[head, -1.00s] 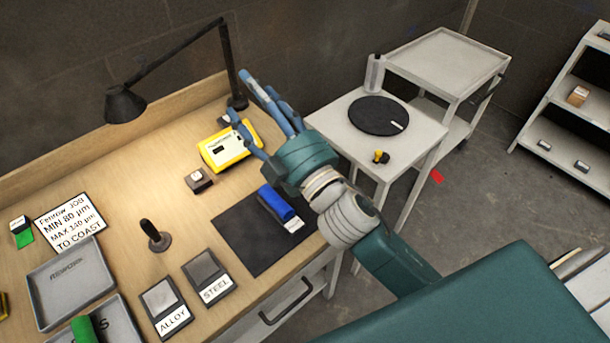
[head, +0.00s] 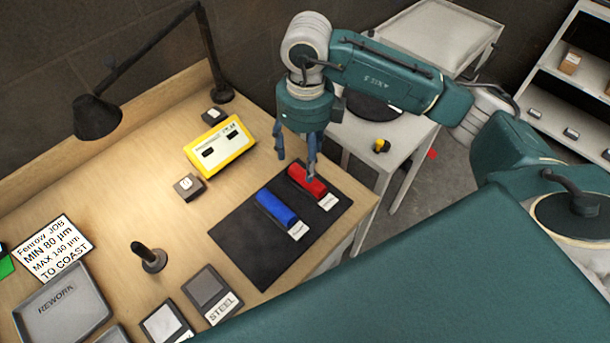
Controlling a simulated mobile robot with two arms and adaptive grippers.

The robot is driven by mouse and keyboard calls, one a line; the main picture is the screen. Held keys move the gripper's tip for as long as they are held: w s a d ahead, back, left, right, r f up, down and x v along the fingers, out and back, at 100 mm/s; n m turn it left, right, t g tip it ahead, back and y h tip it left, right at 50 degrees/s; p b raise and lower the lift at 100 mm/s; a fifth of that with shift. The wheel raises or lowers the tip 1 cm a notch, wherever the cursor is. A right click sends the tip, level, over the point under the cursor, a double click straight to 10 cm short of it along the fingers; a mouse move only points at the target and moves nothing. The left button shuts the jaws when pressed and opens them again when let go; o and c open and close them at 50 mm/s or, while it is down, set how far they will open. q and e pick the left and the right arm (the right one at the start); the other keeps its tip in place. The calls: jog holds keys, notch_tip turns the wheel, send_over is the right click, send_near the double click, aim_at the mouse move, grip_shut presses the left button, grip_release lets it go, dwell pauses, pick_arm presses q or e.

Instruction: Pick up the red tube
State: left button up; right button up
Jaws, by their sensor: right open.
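The red tube (head: 306,180) lies on the dark mat (head: 244,238) at the right end of the wooden bench, with a white tag at its lower end. A blue tube (head: 275,208) lies beside it on the left, also with a white tag. My right gripper (head: 296,168) points down, open, with its fingers spread over the upper end of the red tube. One finger overlaps the red tube in the picture; I cannot tell whether it touches. My left gripper is out of view.
A yellow meter (head: 220,146) and a small dark block (head: 189,187) stand left of the mat. A black-handled stamp (head: 149,257), a grey REWORK tray (head: 62,304) and a desk lamp (head: 97,117) are further left. A white side table (head: 410,135) stands behind the bench.

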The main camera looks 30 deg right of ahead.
jog(key=p, duration=0.2)
send_over(312, 186)
jog(key=w, duration=0.2)
jog(key=f, duration=0.4)
jog(key=shift+s+a+f, duration=0.1)
jog(key=shift+a+f, duration=0.1)
jog(key=shift+f, duration=0.8)
notch_tip(312, 186, down, 4)
jog(key=shift+r+p, duration=0.2)
jog(key=shift+p, duration=1)
jog(key=shift+f, duration=0.4)
jog(key=c, duration=1.4)
